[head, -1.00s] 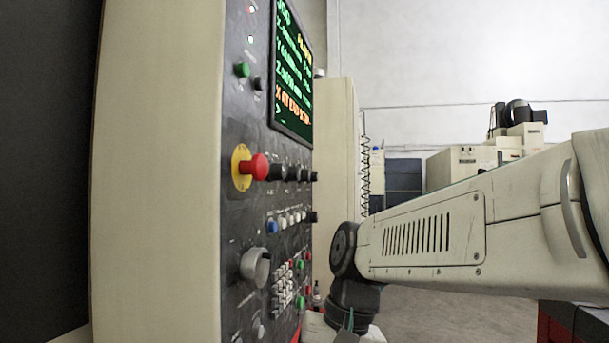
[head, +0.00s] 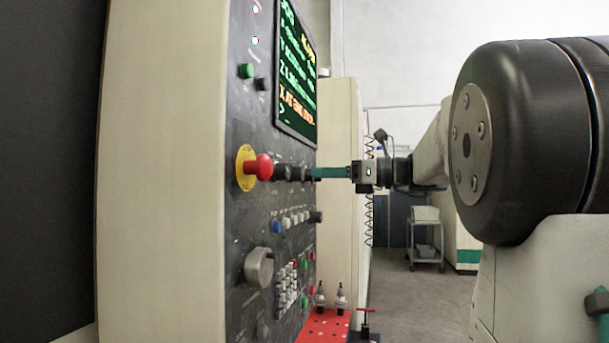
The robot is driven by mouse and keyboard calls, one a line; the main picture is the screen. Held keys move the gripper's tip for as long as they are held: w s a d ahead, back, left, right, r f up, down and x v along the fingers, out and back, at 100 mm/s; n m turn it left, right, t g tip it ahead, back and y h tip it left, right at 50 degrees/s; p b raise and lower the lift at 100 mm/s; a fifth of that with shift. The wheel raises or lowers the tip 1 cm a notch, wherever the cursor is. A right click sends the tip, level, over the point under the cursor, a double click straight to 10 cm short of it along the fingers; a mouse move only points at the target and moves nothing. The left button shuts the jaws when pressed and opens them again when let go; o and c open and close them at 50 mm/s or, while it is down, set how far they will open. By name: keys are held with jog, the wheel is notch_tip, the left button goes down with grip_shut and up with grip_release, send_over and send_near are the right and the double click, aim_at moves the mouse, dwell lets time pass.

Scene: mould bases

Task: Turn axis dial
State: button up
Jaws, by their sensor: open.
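The control panel (head: 262,212) of a machine stands at the left, seen at a steep angle. A row of black dials (head: 283,172) sits right of the red emergency button (head: 258,167); I cannot read which is the axis dial. A larger grey dial (head: 260,267) is lower down. My gripper (head: 314,173) points left at the panel, its teal fingers level with the right end of the black dial row. It is open. Its tips are beside or around the rightmost dial (head: 308,174); this angle does not show whether they touch it.
A screen (head: 295,72) with green and orange text is above the dials. Small coloured buttons (head: 290,222) lie below them. A red perforated plate (head: 325,326) with tool holders (head: 341,296) is low in front. A cart (head: 425,240) stands behind on open floor.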

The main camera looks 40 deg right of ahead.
aim_at(303, 173)
jog(key=shift+x, duration=2.2)
jog(key=c, duration=1)
